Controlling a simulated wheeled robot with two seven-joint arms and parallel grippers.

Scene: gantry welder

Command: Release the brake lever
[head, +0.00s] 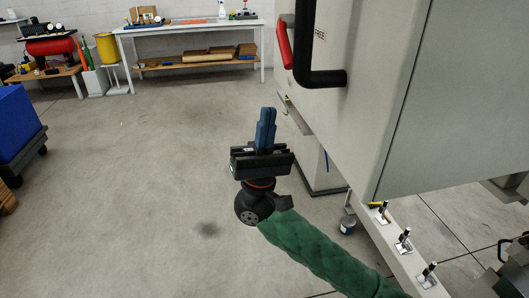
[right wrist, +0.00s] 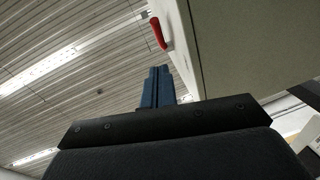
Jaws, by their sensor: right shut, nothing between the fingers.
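The red brake lever (head: 284,44) is on the left side of the large light-grey machine cabinet, behind a black bar handle. It also shows in the right wrist view as a red handle (right wrist: 158,32) at the cabinet's edge, beyond my fingertips. My right gripper (head: 265,128) is in the middle of the head view, lower than the lever and apart from it. Its blue fingers are together with nothing between them, and they show in the right wrist view (right wrist: 158,86) too. My left gripper is not in view.
A black bar handle (head: 312,77) sticks out from the cabinet (head: 370,80) close to the lever. A rail with several small clamps (head: 404,240) runs below the cabinet. A workbench (head: 190,27) stands at the back wall.

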